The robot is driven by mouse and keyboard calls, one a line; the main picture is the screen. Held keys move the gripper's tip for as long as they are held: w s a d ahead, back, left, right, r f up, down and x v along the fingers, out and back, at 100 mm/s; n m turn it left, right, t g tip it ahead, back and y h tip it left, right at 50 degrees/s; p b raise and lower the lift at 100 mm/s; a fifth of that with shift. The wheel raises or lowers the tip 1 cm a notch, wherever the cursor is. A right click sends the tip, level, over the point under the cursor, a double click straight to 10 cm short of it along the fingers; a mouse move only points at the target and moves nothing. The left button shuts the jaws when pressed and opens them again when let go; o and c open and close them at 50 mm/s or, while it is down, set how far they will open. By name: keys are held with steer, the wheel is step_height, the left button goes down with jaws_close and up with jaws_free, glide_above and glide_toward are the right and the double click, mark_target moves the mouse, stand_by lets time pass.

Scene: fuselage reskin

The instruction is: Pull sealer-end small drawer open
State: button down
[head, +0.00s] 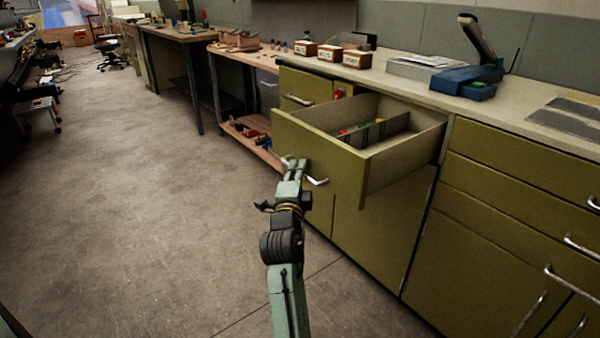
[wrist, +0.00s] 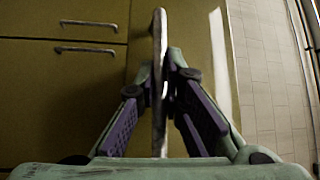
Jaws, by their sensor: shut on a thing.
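A small olive-green drawer (head: 315,150) stands well open below the counter in the head view. Its inside has dividers and a few small coloured items (head: 362,128). Its metal bar handle (head: 318,181) is on the front face, partly hidden by my gripper. My gripper (head: 295,166) is shut on this handle, with the arm reaching up from below. In the wrist view, my gripper (wrist: 163,80) has a purple-padded finger on each side of the upright-looking handle bar (wrist: 158,40). The blue sealer-like machine (head: 470,82) sits on the counter to the right.
Shut drawers and cupboard doors (head: 510,188) with bar handles stand to the right. Another shut drawer (head: 306,91) is behind the open one. Small labelled boxes (head: 330,54) sit on the counter. The floor (head: 140,190) to the left is clear.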

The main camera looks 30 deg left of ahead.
steer(key=c, duration=1.7)
jaws_free()
